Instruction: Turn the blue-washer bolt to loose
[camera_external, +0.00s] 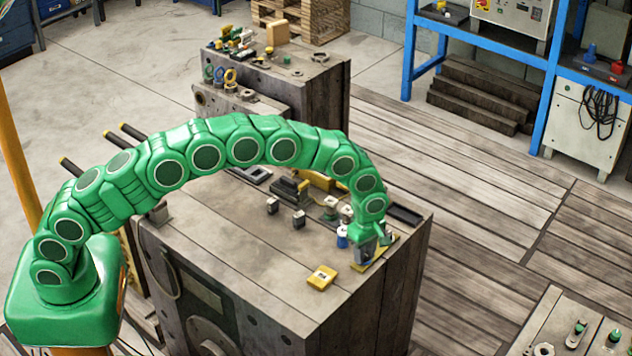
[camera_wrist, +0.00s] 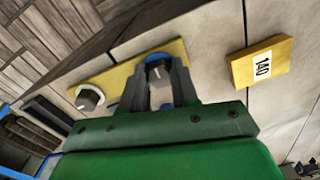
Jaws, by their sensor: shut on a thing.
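In the wrist view, the blue-washer bolt (camera_wrist: 157,59) stands on a yellow plate (camera_wrist: 116,80). Its blue ring shows past the fingertips, and its pale head has a small dark mark. My gripper (camera_wrist: 160,72) is shut on the bolt, one finger on each side. A second bolt with a white head (camera_wrist: 90,98) stands at the left end of the same plate. In the external view, my gripper (camera_external: 367,247) points down over the near end of the yellow plate (camera_external: 390,243). There the gripper hides the held bolt.
In the external view, a blue piece with a pale top (camera_external: 342,238) stands left of my gripper. Several small fittings stand behind it. The front left of the bench top (camera_external: 235,245) is clear.

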